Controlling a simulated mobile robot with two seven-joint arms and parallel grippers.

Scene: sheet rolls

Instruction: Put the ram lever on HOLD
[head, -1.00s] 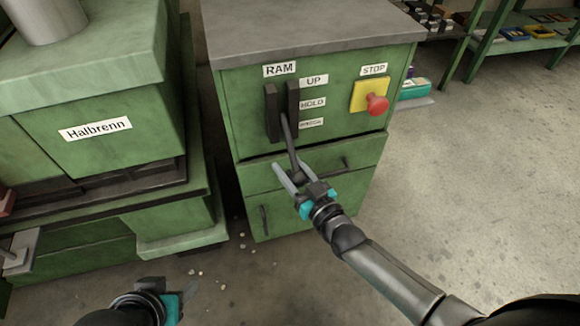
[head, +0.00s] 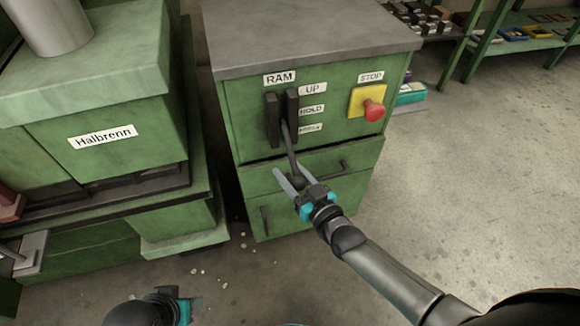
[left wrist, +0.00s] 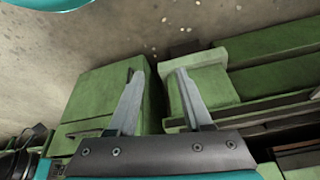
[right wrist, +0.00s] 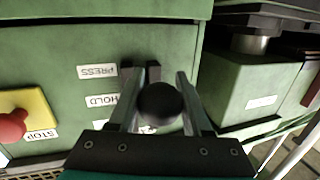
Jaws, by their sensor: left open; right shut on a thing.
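The ram lever (head: 291,150) is a dark stem coming out of the black slotted plate (head: 291,112) under the RAM label, sloping down and outward to a round black knob (right wrist: 160,103). The HOLD label (head: 312,111) sits right of the slot, between UP (head: 313,88) and the lowest label, which reads PRESS (right wrist: 97,72) in the right wrist view. I cannot tell exactly which label the lever lines up with. My right gripper (head: 291,177) is shut on the knob, one finger on each side. My left gripper (left wrist: 158,80) is open and empty, low at the left.
A red STOP button (head: 374,110) on a yellow box (head: 357,101) is right of the labels. The green press marked Halbrenn (head: 103,136) stands left of the control cabinet. Drawers with handles are below the panel. Open floor (head: 470,190) lies to the right.

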